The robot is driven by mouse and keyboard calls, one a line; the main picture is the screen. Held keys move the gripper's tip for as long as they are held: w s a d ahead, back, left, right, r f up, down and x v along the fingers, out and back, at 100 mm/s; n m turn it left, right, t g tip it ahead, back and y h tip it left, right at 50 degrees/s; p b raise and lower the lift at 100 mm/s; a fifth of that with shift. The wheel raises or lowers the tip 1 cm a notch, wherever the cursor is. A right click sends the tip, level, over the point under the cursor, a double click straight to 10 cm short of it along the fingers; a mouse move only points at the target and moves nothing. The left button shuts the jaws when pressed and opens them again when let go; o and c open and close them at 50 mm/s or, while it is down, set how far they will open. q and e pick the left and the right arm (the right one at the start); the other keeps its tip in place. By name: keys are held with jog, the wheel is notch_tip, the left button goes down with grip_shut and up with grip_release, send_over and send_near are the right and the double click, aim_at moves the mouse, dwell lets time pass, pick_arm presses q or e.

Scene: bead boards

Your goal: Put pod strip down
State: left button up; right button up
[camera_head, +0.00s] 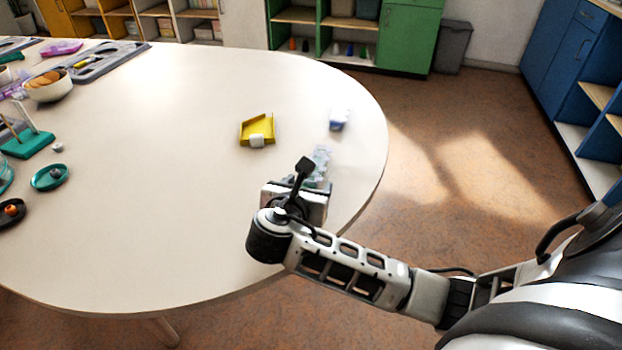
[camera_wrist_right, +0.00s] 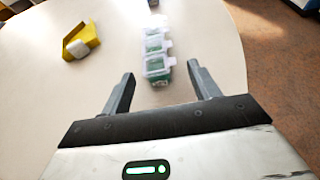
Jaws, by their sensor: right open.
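The pod strip (camera_head: 320,165) is a row of small clear-lidded compartments with green in them, lying on the white table near its right edge. In the right wrist view the pod strip (camera_wrist_right: 157,58) lies ahead, its near end between the two fingertips. My right gripper (camera_wrist_right: 160,80) is open, with a finger on each side of the strip and a visible gap to each. In the head view the right gripper (camera_head: 305,190) hides the near end of the strip. My left gripper is not in view.
A yellow tray (camera_head: 257,128) with a white piece at its front lies left of the strip. A blue and white item (camera_head: 339,120) stands beyond it. Bowls, stands and a grey tray (camera_head: 110,62) crowd the table's left side. The middle of the table (camera_head: 160,180) is clear.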

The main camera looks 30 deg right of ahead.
jog(key=p+v, duration=0.1)
jog(key=v, duration=0.7)
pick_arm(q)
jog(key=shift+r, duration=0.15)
pick_arm(e)
jog(key=shift+s+a+r, duration=0.1)
jog(key=shift+s+a, duration=0.1)
jog(key=shift+a, duration=0.05)
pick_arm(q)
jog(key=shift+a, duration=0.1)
